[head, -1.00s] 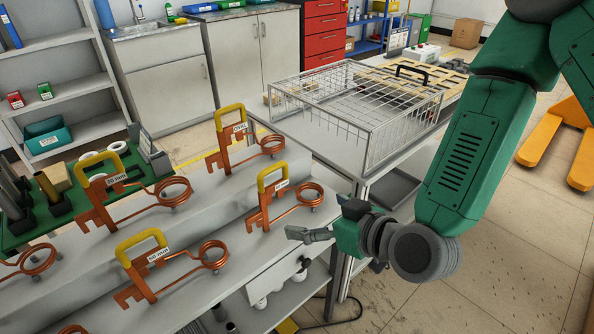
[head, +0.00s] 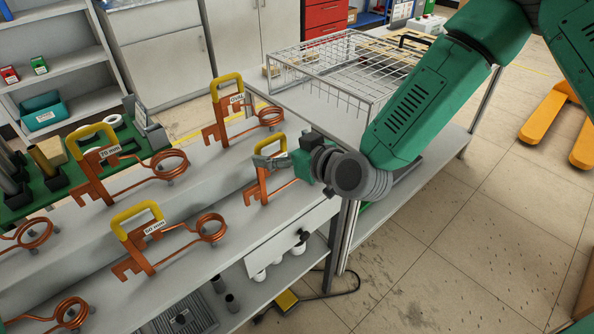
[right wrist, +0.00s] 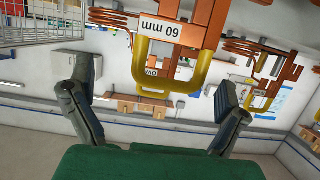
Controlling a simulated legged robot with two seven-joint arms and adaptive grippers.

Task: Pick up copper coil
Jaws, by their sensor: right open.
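Several copper coils with yellow handles and white size tags stand on the grey stepped bench. The coil (head: 256,190) at the right end is partly hidden behind my right gripper (head: 272,160). In the right wrist view, which is upside down, its yellow handle (right wrist: 198,78) and "60 mm" tag lie between the spread fingers of my right gripper (right wrist: 155,78). The fingers are open and do not appear to touch the handle. Other coils are the "70 mm" coil (head: 92,182), the "50 mm" coil (head: 145,254) and the "OVAL" coil (head: 217,128). My left gripper is out of view.
A wire basket (head: 318,80) stands on the table behind the bench's right end. A green tray (head: 65,190) with dark holders lies at the left. More coils (head: 72,310) are cut off at the left edge.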

